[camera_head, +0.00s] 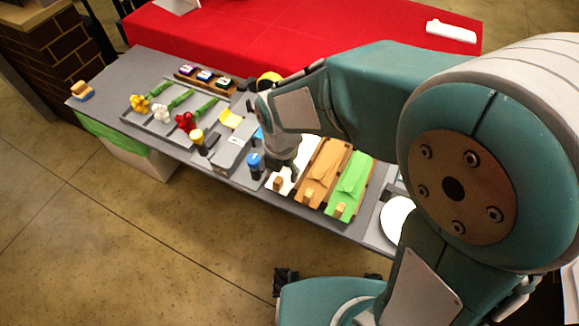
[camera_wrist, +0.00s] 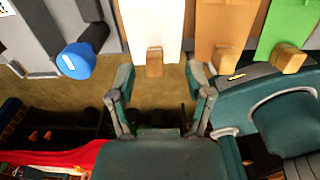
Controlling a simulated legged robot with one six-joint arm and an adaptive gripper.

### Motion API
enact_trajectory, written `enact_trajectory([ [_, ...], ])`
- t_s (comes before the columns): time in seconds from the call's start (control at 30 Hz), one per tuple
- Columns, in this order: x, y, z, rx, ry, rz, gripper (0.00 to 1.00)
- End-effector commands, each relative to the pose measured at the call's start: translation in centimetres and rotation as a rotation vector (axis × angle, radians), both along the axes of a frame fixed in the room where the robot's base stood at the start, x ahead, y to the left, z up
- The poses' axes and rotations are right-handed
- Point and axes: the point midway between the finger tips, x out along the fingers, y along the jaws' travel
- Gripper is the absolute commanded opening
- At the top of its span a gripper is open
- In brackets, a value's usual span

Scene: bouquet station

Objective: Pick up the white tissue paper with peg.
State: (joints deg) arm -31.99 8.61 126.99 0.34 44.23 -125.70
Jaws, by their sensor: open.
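The white tissue paper (camera_wrist: 150,22) lies flat on the table, with its wooden peg (camera_wrist: 154,62) at the near end in the wrist view. My gripper (camera_wrist: 160,78) is open and empty. Its two fingers lie on either side of the peg in that picture, with the peg roughly centred between the tips. I cannot tell how far the fingers are above it. In the head view the white paper (camera_head: 279,184) is mostly hidden behind my arm.
Brown paper (camera_head: 318,170) and green paper (camera_head: 350,185), each with a peg, lie to the right of the white one. A blue-topped black object (camera_wrist: 76,60) stands to its left. Flowers (camera_head: 160,112) lie on a tray further left.

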Motion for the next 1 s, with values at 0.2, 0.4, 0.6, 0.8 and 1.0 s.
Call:
enact_trajectory([
  [0.2,0.4,0.5,-3.1,-0.007,0.003,0.002,0.66],
  [0.4,0.4,0.6,-3.5,-0.005,0.0,0.002,0.66],
  [0.6,0.4,0.3,-3.4,-0.002,0.0,0.0,0.12],
  [0.8,0.4,0.3,-3.4,-0.003,0.0,0.001,0.0],
  [1.0,0.4,0.5,-3.4,-0.005,0.0,0.002,0.0],
])
